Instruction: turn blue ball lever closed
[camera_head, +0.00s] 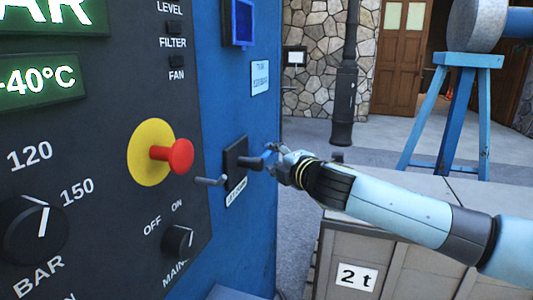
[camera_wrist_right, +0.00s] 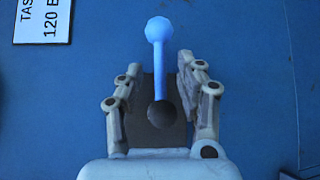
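The blue ball lever has a light blue ball (camera_wrist_right: 160,29) on a thin stem, clear in the right wrist view. Its stem points up in that view from a round dark hub (camera_wrist_right: 162,114) on a dark plate. In the head view the dark mounting plate (camera_head: 235,158) sits on the blue side of the cabinet. My right gripper (camera_wrist_right: 158,75) is open, with one finger on each side of the stem and gaps between. The ball sticks out beyond the fingertips. In the head view my right gripper (camera_head: 277,160) is at the lever and partly hides it. My left gripper is not in view.
A dark handle (camera_head: 210,181) juts out left of the plate. A red button on a yellow disc (camera_head: 146,150) and a knob (camera_head: 178,242) are on the dark panel. A crate marked 2 t (camera_head: 400,262) stands below my right arm. A blue trestle (camera_head: 470,62) stands behind.

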